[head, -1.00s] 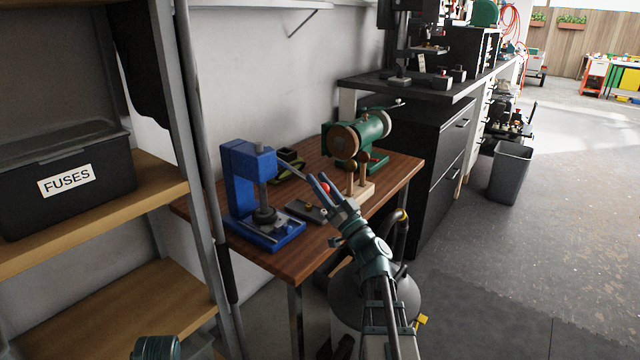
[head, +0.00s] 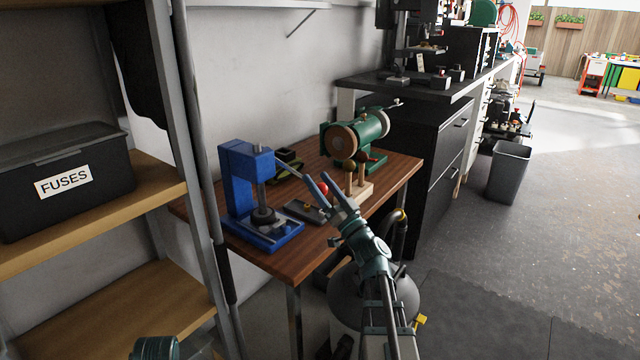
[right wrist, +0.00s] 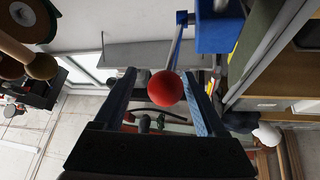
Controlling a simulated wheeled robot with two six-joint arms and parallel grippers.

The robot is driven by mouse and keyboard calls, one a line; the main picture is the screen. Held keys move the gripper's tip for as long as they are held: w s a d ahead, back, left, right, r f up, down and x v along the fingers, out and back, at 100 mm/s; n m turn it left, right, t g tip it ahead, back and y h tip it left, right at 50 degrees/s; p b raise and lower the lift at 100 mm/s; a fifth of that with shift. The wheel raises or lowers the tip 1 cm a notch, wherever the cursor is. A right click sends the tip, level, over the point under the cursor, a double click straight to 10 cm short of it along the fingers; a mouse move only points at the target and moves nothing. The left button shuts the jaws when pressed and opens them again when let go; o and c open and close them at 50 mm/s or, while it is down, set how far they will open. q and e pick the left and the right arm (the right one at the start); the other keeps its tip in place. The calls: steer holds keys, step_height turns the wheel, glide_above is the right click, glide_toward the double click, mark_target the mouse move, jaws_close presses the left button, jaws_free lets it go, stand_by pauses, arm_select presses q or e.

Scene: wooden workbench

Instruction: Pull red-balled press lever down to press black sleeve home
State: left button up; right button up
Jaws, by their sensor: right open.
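The blue press (head: 238,182) stands at the left end of the wooden bench. Its lever ends in a red ball (head: 322,188), which also shows in the right wrist view (right wrist: 165,88). The lever slopes down from the press head toward the ball. A dark round piece (head: 263,215) sits on the press base under the ram; I cannot tell the sleeve apart there. My right gripper (head: 320,180) is open at the ball. In the right wrist view its fingers (right wrist: 165,92) stand on either side of the ball, with gaps visible. My left gripper does not show clearly.
A green machine (head: 372,138) and a wooden stand with knobbed posts (head: 360,188) are close right of the ball. A dark flat block (head: 305,211) lies beside the press. A shelf with a FUSES bin (head: 65,180) is at the left.

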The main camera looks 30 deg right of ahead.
steer(key=b+v, duration=0.7)
steer(key=v, duration=0.6)
steer(key=shift+s+f, duration=0.2)
steer(key=shift+s, duration=0.15)
steer(key=shift+c, duration=0.2)
